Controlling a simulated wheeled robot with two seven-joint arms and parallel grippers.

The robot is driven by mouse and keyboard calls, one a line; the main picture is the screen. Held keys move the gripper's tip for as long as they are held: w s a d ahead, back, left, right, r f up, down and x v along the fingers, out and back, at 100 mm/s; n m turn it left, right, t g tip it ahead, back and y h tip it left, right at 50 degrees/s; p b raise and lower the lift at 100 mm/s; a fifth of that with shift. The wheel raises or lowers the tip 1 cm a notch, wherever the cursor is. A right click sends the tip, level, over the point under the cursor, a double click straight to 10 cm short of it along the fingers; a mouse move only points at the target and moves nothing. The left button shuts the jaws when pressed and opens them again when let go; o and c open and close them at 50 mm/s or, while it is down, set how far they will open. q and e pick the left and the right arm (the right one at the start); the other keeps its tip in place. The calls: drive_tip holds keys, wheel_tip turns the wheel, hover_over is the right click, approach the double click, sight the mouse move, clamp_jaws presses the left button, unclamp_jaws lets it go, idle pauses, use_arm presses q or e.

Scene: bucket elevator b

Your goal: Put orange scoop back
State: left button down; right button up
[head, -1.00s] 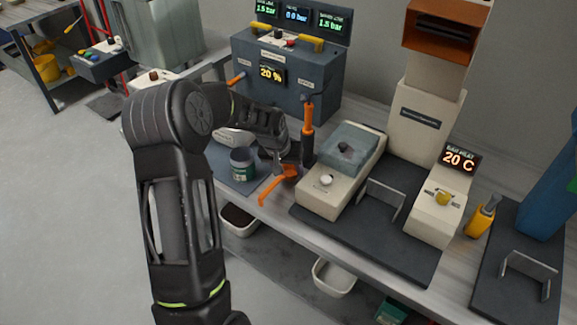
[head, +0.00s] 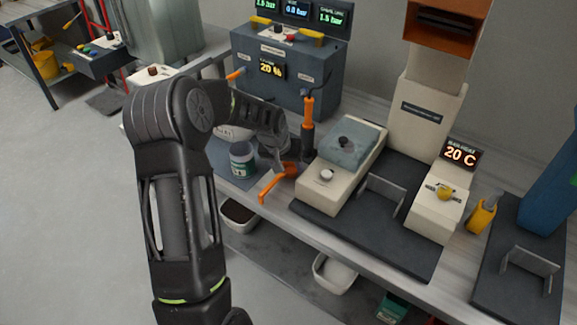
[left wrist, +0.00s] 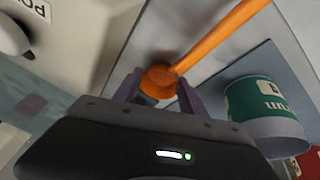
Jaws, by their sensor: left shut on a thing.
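The orange scoop (head: 271,184) is at the bench's front edge in the head view, its handle slanting down and left from its head. In the left wrist view the scoop (left wrist: 215,45) has its handle running up and right. My left gripper (head: 283,172) is shut on the scoop's head end; the left wrist view shows its two fingers (left wrist: 160,90) on either side of it. Whether the scoop touches the bench is hard to tell. My right gripper is not in view.
A green-and-white tin (head: 242,165) stands on a grey-blue mat (head: 238,183) just left of the scoop. A beige device (head: 325,194) with a knob is close on the right. White bins (head: 334,274) sit on the lower shelf.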

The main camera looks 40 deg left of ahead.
sight(283, 175)
use_arm(q)
drive_tip(key=shift+f, duration=0.15)
drive_tip(key=c, duration=0.6)
unclamp_jaws()
drive_tip(key=shift+b+v, duration=0.75)
drive_tip(key=shift+v, duration=3.15)
